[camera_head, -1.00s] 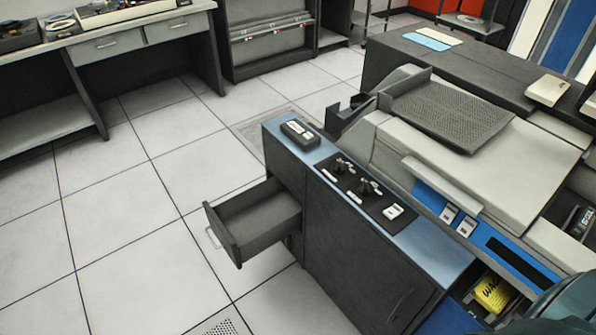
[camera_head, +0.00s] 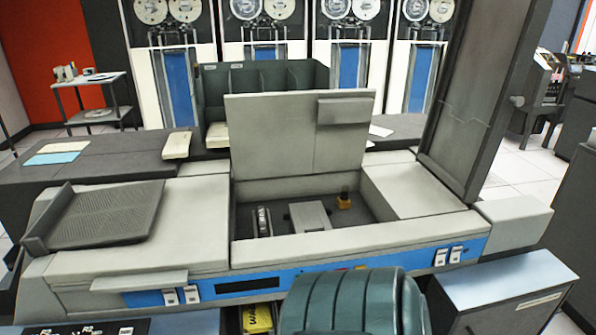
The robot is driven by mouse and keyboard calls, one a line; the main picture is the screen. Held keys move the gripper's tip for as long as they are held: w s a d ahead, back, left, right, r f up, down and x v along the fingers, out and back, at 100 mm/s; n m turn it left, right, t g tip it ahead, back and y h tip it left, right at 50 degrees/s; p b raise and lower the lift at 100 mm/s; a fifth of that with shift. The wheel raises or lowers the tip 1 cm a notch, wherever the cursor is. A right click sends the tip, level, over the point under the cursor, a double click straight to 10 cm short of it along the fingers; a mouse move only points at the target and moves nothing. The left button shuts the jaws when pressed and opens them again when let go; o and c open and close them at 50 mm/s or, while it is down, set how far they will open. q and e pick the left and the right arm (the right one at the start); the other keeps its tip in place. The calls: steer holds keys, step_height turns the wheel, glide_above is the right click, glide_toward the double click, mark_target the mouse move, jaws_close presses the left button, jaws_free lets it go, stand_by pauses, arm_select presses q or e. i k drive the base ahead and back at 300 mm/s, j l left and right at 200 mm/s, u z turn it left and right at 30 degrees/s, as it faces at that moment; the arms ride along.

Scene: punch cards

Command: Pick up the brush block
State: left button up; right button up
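The open cavity of a beige and blue machine (camera_head: 340,244) lies in the middle of the view. I cannot tell which of these is the brush block. The raised beige lid (camera_head: 270,140) stands behind the cavity. Neither of my grippers is in view.
A teal ribbed rounded object (camera_head: 345,303) stands in front of the machine. A tall dark panel (camera_head: 470,100) rises at the cavity's right. A yellow packet (camera_head: 257,318) shows below the front. Tape drives stand behind.

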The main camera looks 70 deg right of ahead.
mark_target(263, 227)
steer(key=z, duration=2.1)
